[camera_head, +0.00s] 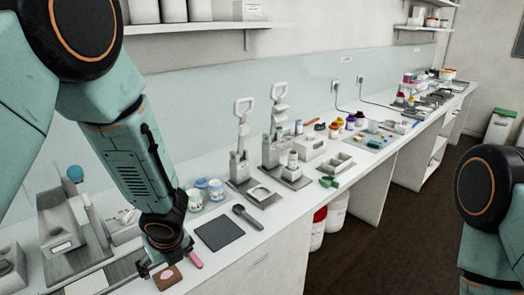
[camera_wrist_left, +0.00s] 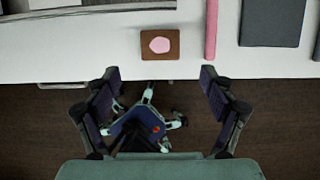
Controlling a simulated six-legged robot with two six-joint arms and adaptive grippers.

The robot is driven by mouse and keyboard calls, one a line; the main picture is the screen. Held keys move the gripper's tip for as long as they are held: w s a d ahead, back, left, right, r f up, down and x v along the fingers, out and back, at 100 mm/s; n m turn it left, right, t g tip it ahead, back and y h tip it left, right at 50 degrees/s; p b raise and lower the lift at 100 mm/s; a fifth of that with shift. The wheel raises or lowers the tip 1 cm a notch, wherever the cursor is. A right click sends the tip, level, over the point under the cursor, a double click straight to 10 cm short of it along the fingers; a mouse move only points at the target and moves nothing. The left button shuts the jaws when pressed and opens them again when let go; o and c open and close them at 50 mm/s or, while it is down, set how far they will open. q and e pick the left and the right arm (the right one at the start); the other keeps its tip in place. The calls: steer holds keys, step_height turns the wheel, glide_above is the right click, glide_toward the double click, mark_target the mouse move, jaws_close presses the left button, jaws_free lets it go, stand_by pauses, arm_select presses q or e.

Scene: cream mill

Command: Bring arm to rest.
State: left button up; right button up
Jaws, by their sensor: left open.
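My left arm comes in from the left in the head view and reaches down to the front edge of the white counter (camera_head: 245,255). My left gripper (camera_head: 167,263) is open and empty at that edge. In the left wrist view its two fingers (camera_wrist_left: 160,76) are spread wide, with nothing between them. Just ahead of the fingers a small brown square with a pink blob (camera_wrist_left: 160,44) lies on the counter, apart from them. My right arm shows at the right edge of the head view; its gripper is out of view.
A pink stick (camera_wrist_left: 211,28) and a dark grey mat (camera_head: 219,233) lie right of the brown square. A dark spoon (camera_head: 247,217), jars (camera_head: 215,188) and lever presses (camera_head: 240,165) stand farther along. Dark floor (camera_head: 355,250) is open beside the counter.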

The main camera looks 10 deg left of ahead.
mark_target(167, 275)
arm_select(q)
steer(key=b+x, duration=0.1)
steer(key=x, duration=0.8)
step_height(167, 275, up, 2)
steer(key=shift+r, duration=0.15)
steer(key=shift+s+r+p, duration=0.15)
steer(key=shift+r+p, duration=0.25)
steer(key=shift+r, duration=0.35)
steer(key=shift+f, duration=0.1)
